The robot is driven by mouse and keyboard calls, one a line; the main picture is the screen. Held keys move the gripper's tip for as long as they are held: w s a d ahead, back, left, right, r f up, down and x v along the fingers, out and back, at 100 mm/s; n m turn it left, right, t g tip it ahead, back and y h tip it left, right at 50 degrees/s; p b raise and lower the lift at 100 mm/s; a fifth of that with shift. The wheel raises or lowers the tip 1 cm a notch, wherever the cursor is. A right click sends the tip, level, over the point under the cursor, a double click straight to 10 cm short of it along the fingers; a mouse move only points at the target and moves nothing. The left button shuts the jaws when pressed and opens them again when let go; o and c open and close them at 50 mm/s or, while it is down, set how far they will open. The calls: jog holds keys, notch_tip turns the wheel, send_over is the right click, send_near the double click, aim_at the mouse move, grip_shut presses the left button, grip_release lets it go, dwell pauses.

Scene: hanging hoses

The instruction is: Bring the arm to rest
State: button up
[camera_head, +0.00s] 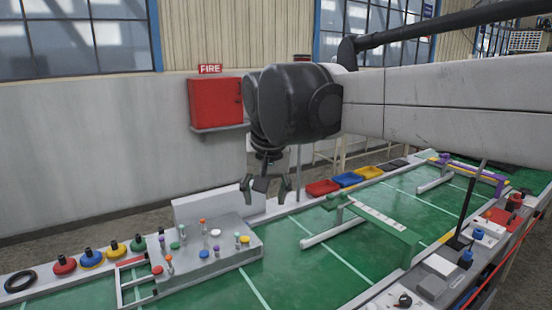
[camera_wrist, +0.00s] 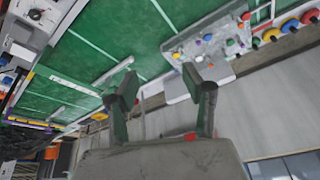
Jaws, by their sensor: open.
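My gripper (camera_head: 265,188) hangs from the dark wrist of my arm in the head view, above the back edge of the green table (camera_head: 300,268). Its fingers are apart and nothing is between them. In the wrist view my gripper (camera_wrist: 164,88) shows two spread fingers, with the table beyond them. My arm reaches in from the right side of the head view. No hanging hose is clearly visible.
A grey board with coloured pegs (camera_head: 208,250) stands on the table below and left of my gripper. A green frame (camera_head: 375,225) stands to the right. Coloured trays (camera_head: 347,179) line the back edge. A red fire box (camera_head: 216,102) hangs on the wall.

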jog(key=s+d+f+t+p, duration=0.1)
jog(key=s+d+f, duration=0.5)
jog(key=s+d, duration=0.3)
jog(key=s+d+f+t+p, duration=0.1)
jog(key=s+d+f, duration=0.5)
jog(key=s+d, duration=0.4)
jog(key=d, duration=0.2)
jog(key=shift+s+d+f+m+t+h, duration=0.2)
jog(key=shift+d+m+t+h, duration=0.1)
jog(key=shift+d+m, duration=0.1)
